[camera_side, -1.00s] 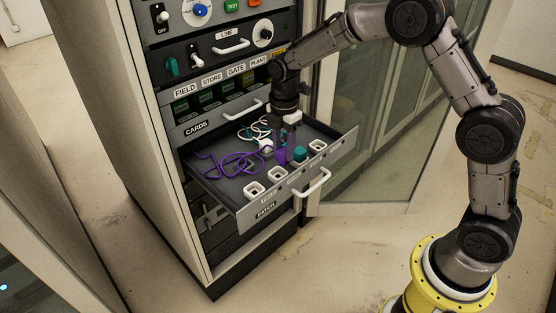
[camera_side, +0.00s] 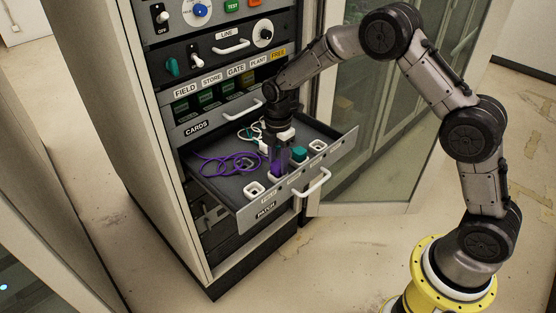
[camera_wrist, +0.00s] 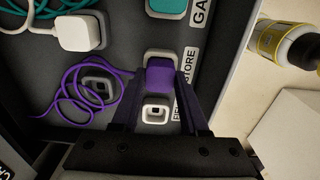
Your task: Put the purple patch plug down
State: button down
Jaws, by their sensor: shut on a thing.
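The purple patch plug (camera_wrist: 160,76) is between the fingers of my gripper (camera_wrist: 158,88), which is shut on it. In the wrist view it is over the socket beside the STORE label (camera_wrist: 189,66), with a pale rim showing behind it. I cannot tell whether it is seated or just above. In the side view my gripper (camera_side: 277,163) is low over the drawer's front row and mostly hides the plug. The plug's purple cord (camera_wrist: 66,92) lies in loops to the left, around another socket. An empty white socket (camera_wrist: 158,113) shows by a partly hidden label.
A teal plug (camera_side: 299,154) is in the neighbouring front-row position. An empty white socket (camera_side: 317,145) is farther right.

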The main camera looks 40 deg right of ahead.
aim_at(278, 164)
jog(key=shift+c, duration=2.1)
grip_release()
notch_tip(278, 164, up, 13)
jog(key=s+d+r+m+t, duration=0.1)
jog(key=s+r+m+t, duration=0.1)
jog(key=s+r+m, duration=0.45)
jog(key=s+d+r+m+t, duration=0.1)
jog(key=s+m, duration=1)
jog(key=s, duration=1.4)
jog(key=r+t, duration=0.1)
jog(key=t, duration=0.1)
jog(key=shift+s+d+t, duration=0.2)
jog(key=shift+t, duration=0.1)
jog(key=shift+r+m, duration=0.1)
jog(key=shift+m, duration=0.15)
